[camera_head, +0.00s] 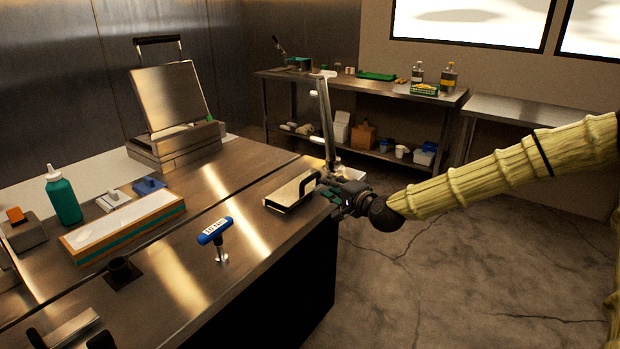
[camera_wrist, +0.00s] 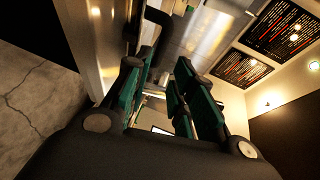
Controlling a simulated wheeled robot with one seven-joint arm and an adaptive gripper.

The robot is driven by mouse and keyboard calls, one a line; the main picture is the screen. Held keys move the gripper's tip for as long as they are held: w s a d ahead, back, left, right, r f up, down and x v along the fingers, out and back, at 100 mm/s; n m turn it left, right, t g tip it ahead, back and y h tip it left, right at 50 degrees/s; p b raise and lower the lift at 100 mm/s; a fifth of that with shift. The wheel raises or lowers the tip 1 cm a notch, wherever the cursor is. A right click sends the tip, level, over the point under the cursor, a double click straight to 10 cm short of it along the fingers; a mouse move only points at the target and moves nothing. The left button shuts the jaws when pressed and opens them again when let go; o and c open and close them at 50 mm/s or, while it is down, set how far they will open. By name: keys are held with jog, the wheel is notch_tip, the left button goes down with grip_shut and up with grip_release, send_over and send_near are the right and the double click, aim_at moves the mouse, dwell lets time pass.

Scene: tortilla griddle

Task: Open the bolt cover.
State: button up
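A low, flat metal cover (camera_head: 287,194), which I take to be the bolt cover, lies at the right edge of the steel counter. It looks closed. A black curved handle (camera_head: 310,181) stands at its right end. The handle also shows in the wrist view (camera_wrist: 158,20), past the tips of the green-padded fingers. My gripper (camera_head: 332,191) is just right of the handle, at the counter's edge. In the wrist view my gripper (camera_wrist: 168,75) has its fingers apart with nothing clearly between them. I cannot tell whether a finger touches the handle.
An upright metal post (camera_head: 327,125) stands close behind the cover. A blue-handled tool (camera_head: 214,230) stands upright on the counter at the front. A press with a raised lid (camera_head: 170,95) and a green bottle (camera_head: 63,198) are farther left. The floor right of the counter is open.

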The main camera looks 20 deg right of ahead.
aim_at(312, 179)
jog(key=x, duration=0.3)
jog(key=p+x, duration=0.1)
jog(key=x, duration=0.6)
jog(key=shift+w+a+f, duration=0.1)
jog(key=shift+w+a, duration=0.15)
jog(key=shift+a, duration=0.2)
grip_shut()
